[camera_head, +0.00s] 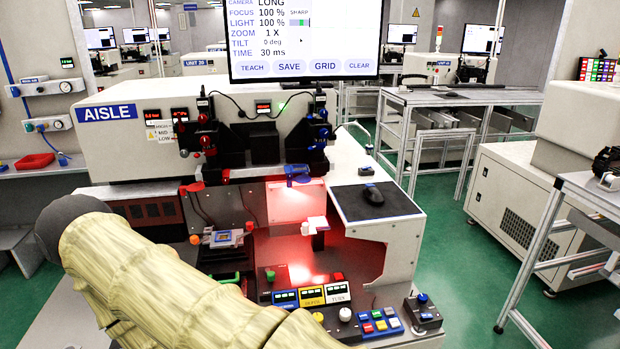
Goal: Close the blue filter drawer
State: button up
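A blue part (298,173) sits at the right end of a pale bar, below the monitor and above the red-lit work area. It looks like the blue filter drawer, but it is small, and I cannot tell how far out it stands. My arm, in a pale yellow ribbed cover, fills the lower left of the view. My gripper cannot be made out in this view, and nothing is seen touching the blue part.
A white block (314,226) stands in the red-lit area. A small blue-grey device (226,238) lies left of it. Button boxes (380,323) line the front edge. A black mouse (373,195) rests on a dark pad (348,205) at right. The monitor (304,40) hangs above.

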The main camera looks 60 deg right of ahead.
aim_at(289, 170)
jog(key=k, duration=0.25)
jog(key=u, duration=1)
jog(key=i, duration=0.95)
jog(key=z, duration=2.7)
